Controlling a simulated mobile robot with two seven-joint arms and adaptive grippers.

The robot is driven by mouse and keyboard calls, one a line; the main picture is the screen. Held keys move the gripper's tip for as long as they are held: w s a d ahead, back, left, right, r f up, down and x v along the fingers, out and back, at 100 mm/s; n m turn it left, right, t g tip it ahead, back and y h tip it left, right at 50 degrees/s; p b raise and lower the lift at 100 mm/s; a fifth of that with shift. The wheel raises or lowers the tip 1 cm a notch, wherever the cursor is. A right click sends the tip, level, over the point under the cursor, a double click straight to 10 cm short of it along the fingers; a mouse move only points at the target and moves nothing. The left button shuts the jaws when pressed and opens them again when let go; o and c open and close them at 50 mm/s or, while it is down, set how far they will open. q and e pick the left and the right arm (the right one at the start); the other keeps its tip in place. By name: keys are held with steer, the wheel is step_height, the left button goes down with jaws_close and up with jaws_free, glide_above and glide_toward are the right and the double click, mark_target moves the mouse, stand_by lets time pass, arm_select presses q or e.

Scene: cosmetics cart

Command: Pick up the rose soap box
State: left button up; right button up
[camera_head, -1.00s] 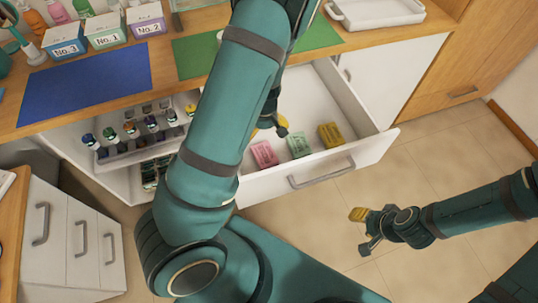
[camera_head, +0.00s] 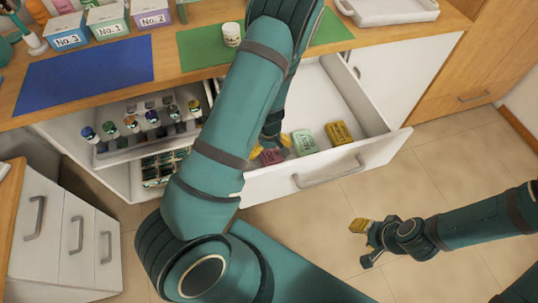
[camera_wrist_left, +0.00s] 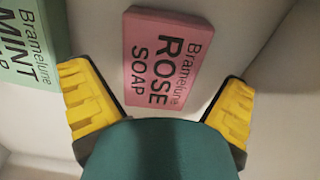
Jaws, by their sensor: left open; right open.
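The pink rose soap box (camera_wrist_left: 163,58) lies in the open white drawer. In the head view the rose soap box (camera_head: 271,156) is partly hidden by my left gripper. My left gripper (camera_head: 270,147) is inside the drawer, above the box. In the left wrist view the yellow fingers of my left gripper (camera_wrist_left: 165,110) are spread wide, with the lower part of the box between and ahead of them; nothing is held. My right gripper (camera_head: 362,244) is open and empty, over the floor in front of the drawer.
A green mint soap box (camera_head: 305,142) and a yellow box (camera_head: 338,132) lie beside it in the drawer. The drawer front (camera_head: 330,172) and side walls surround them. A shelf of small bottles (camera_head: 150,130) is to the left. The drawer's back area is empty.

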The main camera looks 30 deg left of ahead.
arm_select(q)
step_height(320, 180, down, 2)
steer(key=shift+f, duration=0.1)
steer(key=c, duration=1.2)
steer(key=shift+o, duration=0.2)
